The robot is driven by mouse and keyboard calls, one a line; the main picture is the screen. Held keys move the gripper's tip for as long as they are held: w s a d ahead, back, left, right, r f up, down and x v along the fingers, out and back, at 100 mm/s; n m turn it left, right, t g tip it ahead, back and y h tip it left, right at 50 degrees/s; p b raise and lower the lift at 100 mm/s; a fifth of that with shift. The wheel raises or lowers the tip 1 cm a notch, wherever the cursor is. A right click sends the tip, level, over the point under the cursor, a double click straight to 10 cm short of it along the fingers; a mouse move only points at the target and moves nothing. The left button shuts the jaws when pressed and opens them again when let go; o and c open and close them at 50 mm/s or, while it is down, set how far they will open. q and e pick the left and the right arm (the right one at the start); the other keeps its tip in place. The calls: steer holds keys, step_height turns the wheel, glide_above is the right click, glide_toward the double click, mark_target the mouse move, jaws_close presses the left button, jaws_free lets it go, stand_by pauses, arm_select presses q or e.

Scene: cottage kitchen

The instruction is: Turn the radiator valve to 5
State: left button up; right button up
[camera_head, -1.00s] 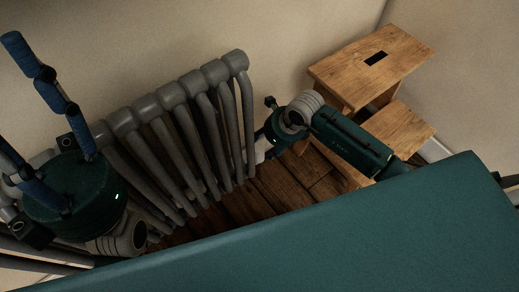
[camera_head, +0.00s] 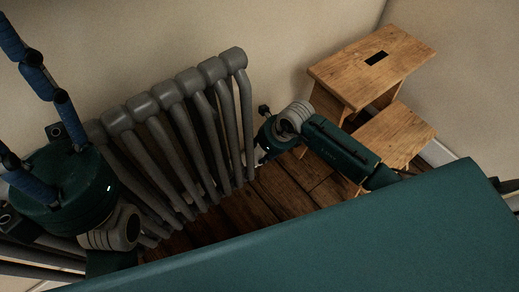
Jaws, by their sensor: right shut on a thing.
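The grey column radiator (camera_head: 170,105) stands against the wall in the left half of the view. My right gripper (camera_head: 262,156) is low beside the radiator's right end, its arm coming in from the right. It is shut on the radiator valve, but its wrist hides the fingers and nearly all of the valve. I cannot read the dial or its number. My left gripper (camera_head: 22,100) is at the left edge, in front of the radiator. Its blue jointed fingers are spread apart and empty, with their ends partly cut off by the frame.
A wooden step stool (camera_head: 345,78) stands in the corner, right behind my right forearm. Dark floorboards (camera_head: 285,190) show between the radiator and the stool. A large teal surface, seemingly part of my own body, fills the lower right and hides the floor there.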

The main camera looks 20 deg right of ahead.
steer(key=shift+w+r+m+t+p, duration=0.3)
steer(key=shift+r+m+p, duration=0.15)
steer(key=shift+p, duration=0.25)
steer(key=shift+d+f+m, duration=0.1)
steer(key=shift+f+m, duration=0.1)
steer(key=shift+m, duration=0.05)
steer(key=o, duration=1)
steer(key=shift+w, duration=0.1)
steer(key=shift+o, duration=0.2)
steer(key=shift+s+f, duration=0.1)
steer(key=shift+s, duration=0.1)
steer(key=v, duration=1.2)
steer(key=shift+a, duration=0.25)
